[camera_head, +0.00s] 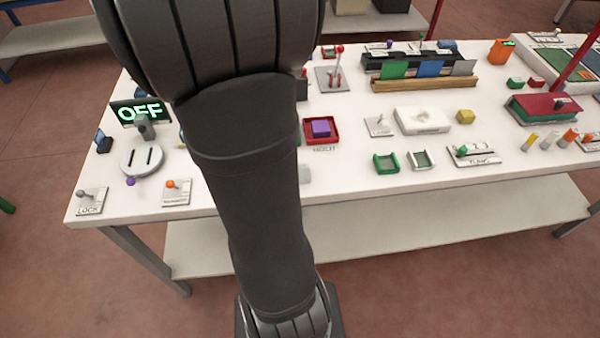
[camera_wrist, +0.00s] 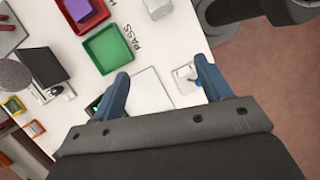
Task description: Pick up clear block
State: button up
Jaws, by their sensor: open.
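A pale grey, see-through-looking block, likely the clear block (camera_head: 305,173), sits near the table's front edge in the head view, right of my arm and partly hidden by it. A matching pale block (camera_wrist: 158,7) is cut off by the top edge of the wrist view. My gripper (camera_wrist: 162,70) is open, with nothing between its blue fingers. It is above the white table, apart from the block, which lies beyond the fingertips. My arm hides the gripper in the head view.
A green PASS tray (camera_wrist: 108,50) and a red tray (camera_wrist: 72,10) with a purple block (camera_head: 321,129) are close by. A lever switch (camera_wrist: 188,75) stands near the right finger. Green and white holders (camera_head: 386,163) stand right of the block.

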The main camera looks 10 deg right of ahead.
jog(key=s+d+n+t, duration=0.1)
jog(key=s+d+n, duration=0.2)
jog(key=s+d, duration=0.1)
jog(key=shift+h, duration=0.3)
jog(key=x, duration=1.7)
jog(key=shift+w+a+f, duration=0.15)
jog(key=shift+w, duration=0.15)
jog(key=c, duration=1.1)
jog(key=shift+c, duration=0.2)
